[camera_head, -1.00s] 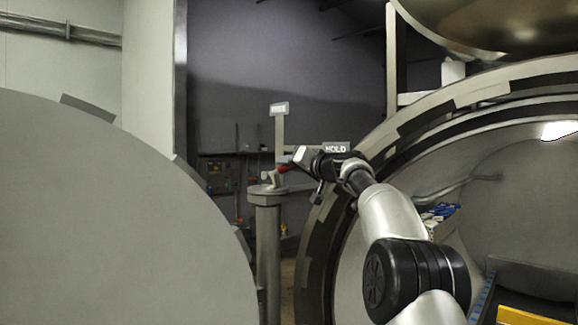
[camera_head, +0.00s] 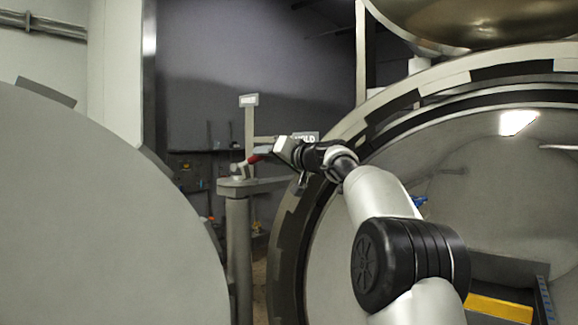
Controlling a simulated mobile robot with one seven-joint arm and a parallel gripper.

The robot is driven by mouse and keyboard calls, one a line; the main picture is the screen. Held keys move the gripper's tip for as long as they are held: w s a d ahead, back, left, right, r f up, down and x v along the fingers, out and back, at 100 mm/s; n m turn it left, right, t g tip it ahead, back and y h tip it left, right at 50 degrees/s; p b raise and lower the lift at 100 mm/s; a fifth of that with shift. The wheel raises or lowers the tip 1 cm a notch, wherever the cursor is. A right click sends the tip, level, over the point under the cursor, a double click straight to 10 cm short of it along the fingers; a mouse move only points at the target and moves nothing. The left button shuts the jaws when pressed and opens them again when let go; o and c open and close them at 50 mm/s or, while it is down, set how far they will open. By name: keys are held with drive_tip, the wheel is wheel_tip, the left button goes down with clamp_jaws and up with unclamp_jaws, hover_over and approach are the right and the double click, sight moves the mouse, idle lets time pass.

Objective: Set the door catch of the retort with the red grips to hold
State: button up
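The door catch stands on a grey post (camera_head: 238,250) between the big round door and the retort opening. Its short lever with a red grip (camera_head: 254,159) points up to the right from the post top. A HOLD sign (camera_head: 308,137) is to the right of it, and another small sign (camera_head: 248,100), not clearly readable, stands above on an upright. My gripper (camera_head: 274,147) comes in from the right at the red grip's right end, in front of the HOLD sign's left part. I cannot tell whether its fingers touch or close on the grip.
The grey round door (camera_head: 95,215) fills the left. The retort's toothed rim (camera_head: 290,240) and open mouth are at the right, behind my arm. A yellow part (camera_head: 500,308) shows low inside the mouth. A dark gap with shelving (camera_head: 190,170) lies behind the post.

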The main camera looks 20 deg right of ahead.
drive_tip(key=b+v, duration=0.1)
drive_tip(key=v, duration=1.2)
drive_tip(key=shift+b, duration=0.4)
drive_tip(key=shift+s, duration=0.1)
